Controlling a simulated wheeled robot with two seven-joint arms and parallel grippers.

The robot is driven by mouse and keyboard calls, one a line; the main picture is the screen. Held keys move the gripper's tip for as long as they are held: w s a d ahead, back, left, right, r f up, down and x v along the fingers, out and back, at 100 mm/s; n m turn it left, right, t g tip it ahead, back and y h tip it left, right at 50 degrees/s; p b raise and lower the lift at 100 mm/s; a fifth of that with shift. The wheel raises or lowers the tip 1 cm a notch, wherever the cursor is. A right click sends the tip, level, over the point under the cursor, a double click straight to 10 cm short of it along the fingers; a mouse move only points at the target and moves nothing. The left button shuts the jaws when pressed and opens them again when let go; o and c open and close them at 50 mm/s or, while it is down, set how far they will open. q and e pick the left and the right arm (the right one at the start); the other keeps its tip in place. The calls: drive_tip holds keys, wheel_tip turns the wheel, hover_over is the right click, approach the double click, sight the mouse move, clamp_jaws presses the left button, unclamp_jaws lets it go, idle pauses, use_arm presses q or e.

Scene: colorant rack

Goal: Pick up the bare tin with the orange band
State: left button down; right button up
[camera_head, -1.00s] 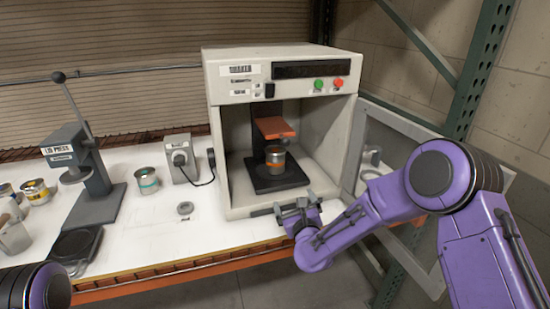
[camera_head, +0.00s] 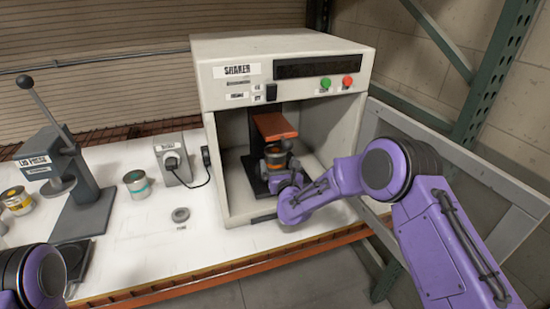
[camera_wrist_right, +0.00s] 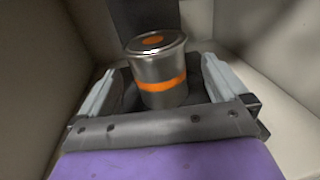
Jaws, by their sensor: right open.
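The bare tin with the orange band (camera_head: 277,157) stands upright inside the shaker, below its orange plate. In the right wrist view the tin (camera_wrist_right: 160,72) has a closed silver lid with an orange spot, and the orange band runs around its body. My right gripper (camera_head: 279,172) reaches into the shaker in front of the tin. In the right wrist view the open fingers of the right gripper (camera_wrist_right: 163,88) stand on either side of the tin, with gaps showing. My left gripper is out of view; only part of my left arm shows at the lower left.
The shaker (camera_head: 290,50) has side walls close around my right gripper, and its door (camera_head: 440,160) is swung open to the right. The orange plate (camera_head: 273,126) hangs above the tin. A teal-banded tin (camera_head: 137,185), a lid press (camera_head: 75,185) and a yellow-banded tin (camera_head: 17,201) stand left.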

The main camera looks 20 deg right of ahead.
drive_tip(key=w+p, duration=0.1)
drive_tip(key=w, duration=0.2)
drive_tip(key=shift+w, duration=0.2)
drive_tip(key=c, duration=1.2)
